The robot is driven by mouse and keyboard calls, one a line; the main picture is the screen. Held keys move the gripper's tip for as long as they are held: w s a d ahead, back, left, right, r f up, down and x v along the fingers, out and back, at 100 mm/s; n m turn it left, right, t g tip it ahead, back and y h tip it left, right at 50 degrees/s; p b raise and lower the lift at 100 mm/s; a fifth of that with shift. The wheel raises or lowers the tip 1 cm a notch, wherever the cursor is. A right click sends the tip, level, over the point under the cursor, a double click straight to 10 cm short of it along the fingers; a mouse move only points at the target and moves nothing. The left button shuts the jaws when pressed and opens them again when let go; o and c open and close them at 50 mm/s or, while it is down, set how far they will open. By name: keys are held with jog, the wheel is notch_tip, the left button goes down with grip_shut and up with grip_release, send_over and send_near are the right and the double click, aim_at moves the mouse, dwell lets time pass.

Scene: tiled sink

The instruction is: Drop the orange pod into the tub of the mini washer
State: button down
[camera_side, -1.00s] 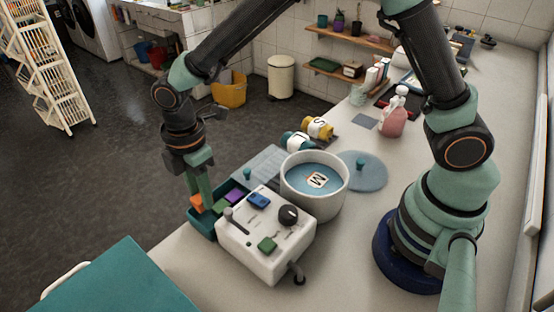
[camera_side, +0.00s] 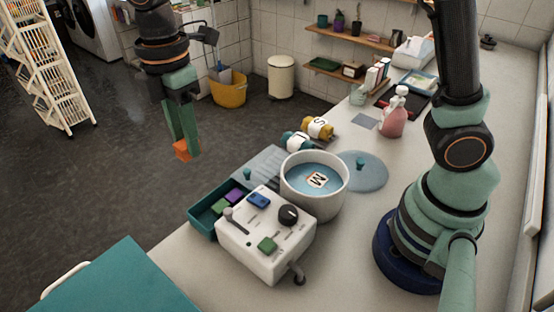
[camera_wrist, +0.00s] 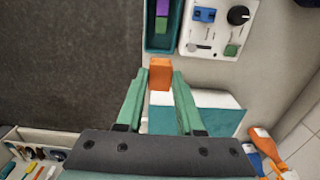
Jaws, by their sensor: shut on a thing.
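The orange pod (camera_side: 183,151) is held between the fingertips of my gripper (camera_side: 182,142), which is shut on it. It is up in the air, left of the tray in the side view. In the wrist view the pod (camera_wrist: 160,74) shows between the tips of my gripper (camera_wrist: 161,80). The mini washer's white control box (camera_side: 266,232) stands on the counter, with its round tub (camera_side: 314,205) behind it. Bluish water and a tile marked M show inside the tub. The tub's round lid (camera_side: 372,170) lies on the counter right of it.
A teal tray (camera_side: 203,225) beside the control box holds a purple pod (camera_side: 236,195) and a green pod (camera_side: 219,206). Rolled cloths (camera_side: 318,128), one yellow and one teal, lie behind the tub. A pink pump bottle (camera_side: 394,116) stands farther back.

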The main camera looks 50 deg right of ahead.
jog(key=s+d, duration=0.6)
jog(key=d, duration=0.5)
jog(key=s+d, duration=0.7)
jog(key=d, duration=0.4)
notch_tip(320, 180, down, 6)
jog(key=shift+a+f, duration=0.15)
jog(key=shift+f, duration=0.05)
jog(key=shift+w, duration=0.1)
jog(key=shift+c, duration=2.3)
grip_release()
jog(key=shift+r, duration=0.15)
notch_tip(320, 180, up, 12)
